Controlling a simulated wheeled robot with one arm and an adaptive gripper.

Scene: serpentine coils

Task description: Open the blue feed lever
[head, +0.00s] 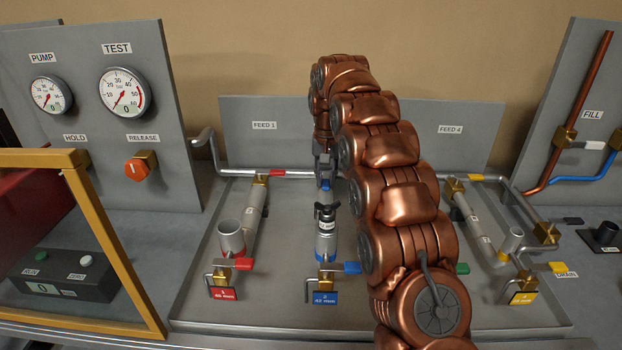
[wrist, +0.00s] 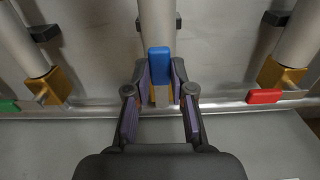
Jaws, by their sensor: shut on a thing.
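The blue feed lever (wrist: 159,62) is upright in the wrist view, in front of a grey pipe and a brass valve body. My gripper (wrist: 160,85) has one finger on each side of the lever and is shut on it. In the head view my gripper (head: 323,168) is at the rear manifold pipe above the blue-labelled station 2. My copper arm hides part of that area. The lever's handle is mostly covered by the fingers there.
The red feed lever (wrist: 264,96) lies along the manifold to the right in the wrist view, and a green lever (wrist: 9,106) shows at the left. In the head view a lower blue lever (head: 352,267) sits by station 2. A yellow frame (head: 110,240) stands at left.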

